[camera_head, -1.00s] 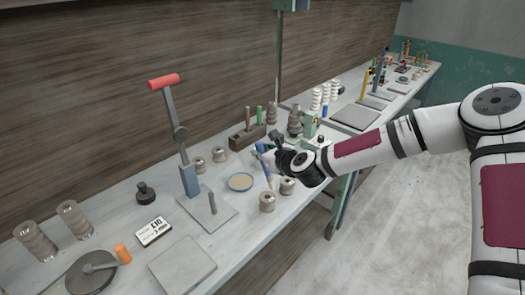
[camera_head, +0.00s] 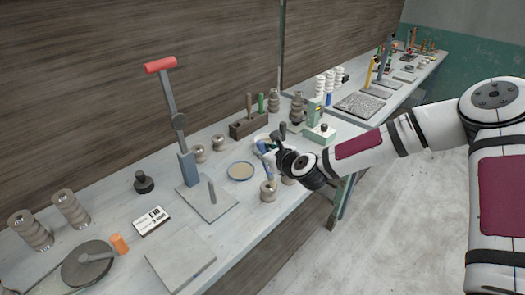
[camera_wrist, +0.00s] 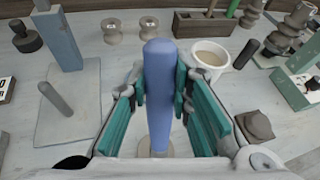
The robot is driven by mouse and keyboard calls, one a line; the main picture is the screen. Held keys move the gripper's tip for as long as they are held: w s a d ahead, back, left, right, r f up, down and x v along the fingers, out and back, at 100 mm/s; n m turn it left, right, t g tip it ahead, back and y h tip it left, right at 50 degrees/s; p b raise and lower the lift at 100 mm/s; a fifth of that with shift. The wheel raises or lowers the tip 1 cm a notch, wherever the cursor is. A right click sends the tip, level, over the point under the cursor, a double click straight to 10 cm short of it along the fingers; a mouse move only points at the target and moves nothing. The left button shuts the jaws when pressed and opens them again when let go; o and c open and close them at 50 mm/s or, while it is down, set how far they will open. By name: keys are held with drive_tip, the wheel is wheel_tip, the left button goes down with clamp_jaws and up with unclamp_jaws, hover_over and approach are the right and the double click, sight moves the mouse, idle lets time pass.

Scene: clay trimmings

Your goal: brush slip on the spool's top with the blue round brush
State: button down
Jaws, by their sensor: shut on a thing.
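My gripper (camera_head: 274,150) is shut on the handle of the blue round brush (camera_wrist: 158,90), which stands nearly upright between the teal finger pads in the wrist view. The brush also shows in the head view (camera_head: 262,147), its lower end just over the top of the front spool (camera_head: 268,191). A round edge of a spool (camera_wrist: 155,151) shows under the brush in the wrist view. I cannot tell whether the bristles touch it. A white cup of beige slip (camera_wrist: 210,56) stands behind and to the right of the brush.
A second spool, partly hidden, stands right beside the front one. A shallow dish (camera_head: 240,171) lies to the left. The red-handled lever press (camera_head: 180,122), a wooden tool block (camera_head: 249,128) and a pale green box (camera_head: 320,134) stand around. The bench's front edge is close.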

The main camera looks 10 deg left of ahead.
drive_tip(key=shift+w, duration=0.15)
drive_tip(key=shift+w+a+b, duration=0.3)
drive_tip(key=shift+w, duration=0.55)
drive_tip(key=shift+w+a+b, duration=0.25)
drive_tip(key=shift+w+b, duration=0.05)
drive_tip(key=shift+w, duration=0.5)
drive_tip(key=shift+f, duration=0.4)
drive_tip(key=shift+r, duration=0.4)
drive_tip(key=shift+s+a+p, duration=0.1)
drive_tip(key=shift+a+p, duration=0.05)
drive_tip(key=shift+p, duration=0.15)
drive_tip(key=shift+s+a, duration=0.35)
drive_tip(key=shift+a, duration=0.5)
drive_tip(key=shift+f, duration=0.4)
idle(0.5)
